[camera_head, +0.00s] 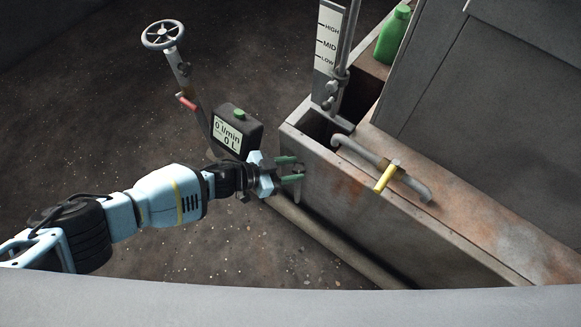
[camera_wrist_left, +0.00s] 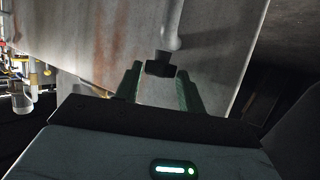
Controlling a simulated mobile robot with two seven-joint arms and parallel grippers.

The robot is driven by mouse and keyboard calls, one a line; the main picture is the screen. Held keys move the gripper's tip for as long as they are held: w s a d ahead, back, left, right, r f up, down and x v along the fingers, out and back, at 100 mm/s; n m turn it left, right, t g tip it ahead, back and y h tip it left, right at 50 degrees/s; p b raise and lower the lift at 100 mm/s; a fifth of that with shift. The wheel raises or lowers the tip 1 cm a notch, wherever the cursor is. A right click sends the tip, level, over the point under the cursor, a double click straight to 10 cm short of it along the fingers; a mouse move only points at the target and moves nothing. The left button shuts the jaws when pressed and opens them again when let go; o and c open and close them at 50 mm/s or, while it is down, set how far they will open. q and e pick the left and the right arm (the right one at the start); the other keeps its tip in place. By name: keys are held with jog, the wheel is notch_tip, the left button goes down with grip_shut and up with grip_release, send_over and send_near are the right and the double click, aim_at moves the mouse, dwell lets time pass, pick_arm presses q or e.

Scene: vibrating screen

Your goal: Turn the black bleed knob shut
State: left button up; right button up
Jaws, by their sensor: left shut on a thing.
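The black bleed knob (camera_wrist_left: 160,68) sits at the lower end of a grey pipe (camera_wrist_left: 172,25) on the side wall of the metal tank. My left gripper (camera_wrist_left: 159,84) has its green fingers on either side of the knob and is shut on it. In the head view my left gripper (camera_head: 291,171) reaches in from the left to the tank's near side wall. There the knob is hidden or too small to make out among the fingers. My right gripper is not in view.
A flow meter (camera_head: 228,134) reading 0 l/min and 0 L stands just behind my left gripper. A handwheel (camera_head: 162,35) on a post with a red lever is farther back. The tank (camera_head: 345,190) carries a yellow-handled pipe (camera_head: 386,177), a level gauge (camera_head: 328,45) and a green bottle (camera_head: 393,37).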

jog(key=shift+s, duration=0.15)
pick_arm(q)
jog(key=o, duration=0.9)
jog(key=shift+o, duration=0.2)
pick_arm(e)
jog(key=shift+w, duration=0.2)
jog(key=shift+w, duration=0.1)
pick_arm(q)
jog(key=shift+s+a+r, duration=0.1)
jog(key=shift+a+r, duration=0.1)
jog(key=shift+a, duration=0.1)
jog(key=p+v, duration=0.3)
jog(key=v, duration=0.4)
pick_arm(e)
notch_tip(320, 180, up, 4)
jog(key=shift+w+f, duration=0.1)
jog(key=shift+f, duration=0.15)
